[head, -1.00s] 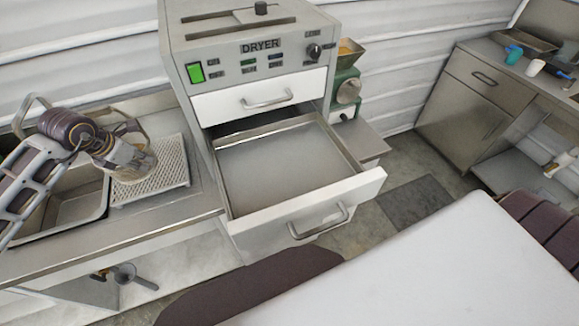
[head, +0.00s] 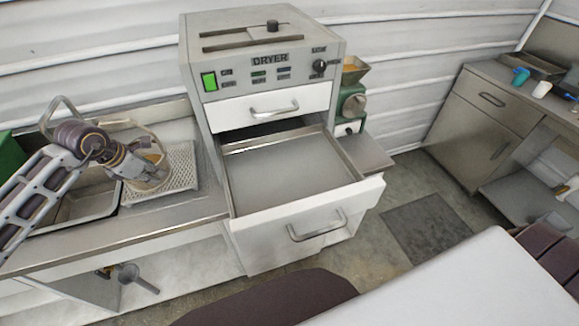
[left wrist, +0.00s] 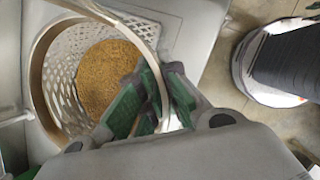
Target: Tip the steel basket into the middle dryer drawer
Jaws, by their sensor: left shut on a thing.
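The steel basket (head: 158,182) is at the perforated drain board, left of the dryer; I cannot tell whether it rests there or hangs just above. In the left wrist view, the perforated steel basket (left wrist: 62,75) holds brown grains (left wrist: 110,75). My left gripper (head: 138,168) is at the basket, its green-padded fingers (left wrist: 150,98) shut on the arched handle. The arm partly hides the basket in the head view. The middle dryer drawer (head: 285,172) is pulled open and its inside looks empty. My right gripper is not in view.
The dryer (head: 265,60) stands right of the sink counter (head: 120,232). The drawer above, with a handle (head: 270,108), is shut. A sink (head: 85,205) lies left of the drain board. A green grinder (head: 352,105) stands behind the dryer's right side.

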